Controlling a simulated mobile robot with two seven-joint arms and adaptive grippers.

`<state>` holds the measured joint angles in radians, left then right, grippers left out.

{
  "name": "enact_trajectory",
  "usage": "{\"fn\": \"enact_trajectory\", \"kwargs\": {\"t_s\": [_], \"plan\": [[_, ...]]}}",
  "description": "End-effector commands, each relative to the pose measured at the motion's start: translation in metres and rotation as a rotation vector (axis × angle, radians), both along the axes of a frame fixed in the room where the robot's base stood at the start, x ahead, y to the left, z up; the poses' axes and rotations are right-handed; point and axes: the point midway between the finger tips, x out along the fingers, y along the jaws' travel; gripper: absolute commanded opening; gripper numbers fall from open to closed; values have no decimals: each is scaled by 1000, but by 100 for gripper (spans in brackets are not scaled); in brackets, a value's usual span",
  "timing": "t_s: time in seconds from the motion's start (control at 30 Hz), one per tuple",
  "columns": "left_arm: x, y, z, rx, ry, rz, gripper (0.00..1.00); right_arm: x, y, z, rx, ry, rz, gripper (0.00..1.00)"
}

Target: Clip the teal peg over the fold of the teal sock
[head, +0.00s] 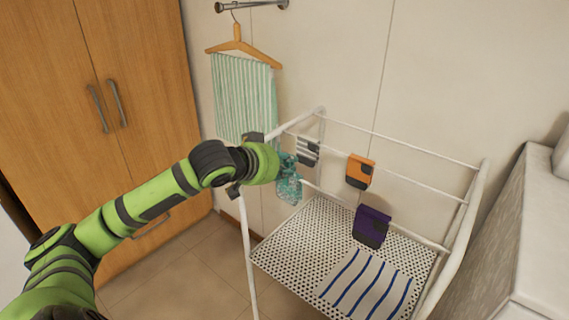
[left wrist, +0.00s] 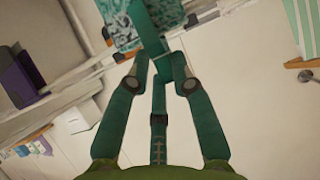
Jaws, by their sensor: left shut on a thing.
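The speckled teal sock (head: 289,188) hangs from the left end of the white drying rack, just beyond my left gripper (head: 282,163). In the left wrist view the sock's patterned cloth (left wrist: 118,27) shows at the top. My left gripper (left wrist: 162,66) is shut on the plain teal peg (left wrist: 151,38), which reaches up to the cloth. The peg overlaps the sock in this view; I cannot tell whether it straddles the fold. In the head view my arm's end hides the peg and most of the fingers. My right gripper is not in view.
A striped grey sock (head: 306,150), an orange sock (head: 360,170) and a purple sock (head: 371,226) hang on the rack (head: 400,140). A blue-striped cloth (head: 365,285) lies on the perforated shelf. A green-striped towel (head: 243,98) hangs behind my arm.

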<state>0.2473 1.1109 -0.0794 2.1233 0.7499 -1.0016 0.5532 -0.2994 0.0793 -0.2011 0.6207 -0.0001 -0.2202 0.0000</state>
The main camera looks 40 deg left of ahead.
Motion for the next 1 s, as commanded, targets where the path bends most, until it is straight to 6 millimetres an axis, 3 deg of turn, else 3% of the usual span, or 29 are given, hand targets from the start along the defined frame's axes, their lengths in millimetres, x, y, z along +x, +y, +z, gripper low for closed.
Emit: {"fn": "enact_trajectory", "kwargs": {"t_s": [0.1,0.13,0.17,0.2,0.63,1.0], "plan": [[0,0,0,0,0,0,10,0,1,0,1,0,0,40],[0,0,0,0,0,0,36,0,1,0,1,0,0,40],[0,0,0,0,0,0,48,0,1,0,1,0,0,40],[0,0,0,0,0,0,51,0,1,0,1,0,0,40],[-5,1,2,0,0,1,51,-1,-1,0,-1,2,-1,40],[-44,3,22,-2,3,0,51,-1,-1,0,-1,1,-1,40]]}}
